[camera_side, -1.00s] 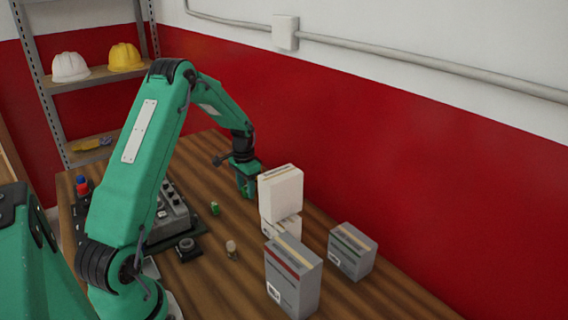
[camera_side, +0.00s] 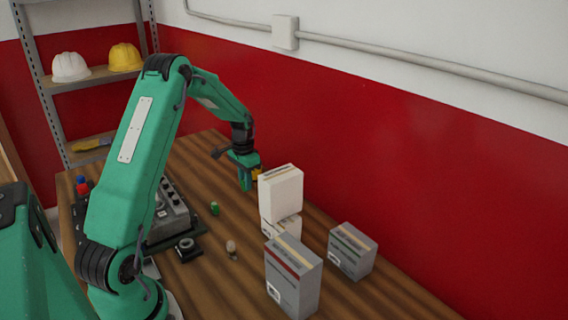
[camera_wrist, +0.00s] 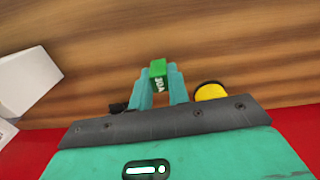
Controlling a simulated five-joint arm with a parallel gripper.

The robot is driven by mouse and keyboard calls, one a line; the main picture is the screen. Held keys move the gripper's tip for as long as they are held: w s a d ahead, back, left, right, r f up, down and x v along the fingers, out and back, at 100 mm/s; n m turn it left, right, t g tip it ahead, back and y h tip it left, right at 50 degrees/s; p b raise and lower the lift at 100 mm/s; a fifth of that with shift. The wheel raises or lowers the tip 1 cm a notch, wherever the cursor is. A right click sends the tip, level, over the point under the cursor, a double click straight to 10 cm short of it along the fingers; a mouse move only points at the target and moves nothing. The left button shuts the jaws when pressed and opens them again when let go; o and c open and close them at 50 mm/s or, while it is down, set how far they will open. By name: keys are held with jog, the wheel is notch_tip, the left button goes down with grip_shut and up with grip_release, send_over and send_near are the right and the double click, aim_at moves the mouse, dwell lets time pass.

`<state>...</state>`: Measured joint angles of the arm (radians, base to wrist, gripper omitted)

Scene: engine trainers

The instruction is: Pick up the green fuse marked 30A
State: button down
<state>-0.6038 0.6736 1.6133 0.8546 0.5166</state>
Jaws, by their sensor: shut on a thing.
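The green fuse (camera_wrist: 158,74) with "30A" in white letters sits between the two teal fingers in the wrist view. My gripper (camera_wrist: 160,88) is shut on it. In the side view my gripper (camera_side: 246,184) points down, left of the stacked white boxes, and the fuse is hidden by the fingers there. I cannot tell how far the fuse is above the table.
White boxes (camera_side: 281,194) stand just right of my gripper, with grey boxes (camera_side: 292,276) nearer. A yellow thing (camera_wrist: 210,91) shows beside the right finger. Another small green thing (camera_side: 214,208) and a small pale thing (camera_side: 231,247) stand on the wooden table (camera_side: 205,255).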

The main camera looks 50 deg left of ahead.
jog(key=shift+r, duration=0.85)
jog(key=d+r, duration=0.6)
jog(key=d, duration=0.5)
jog(key=shift+w+d+r, duration=0.35)
jog(key=shift+r, duration=0.05)
jog(key=shift+r, duration=0.15)
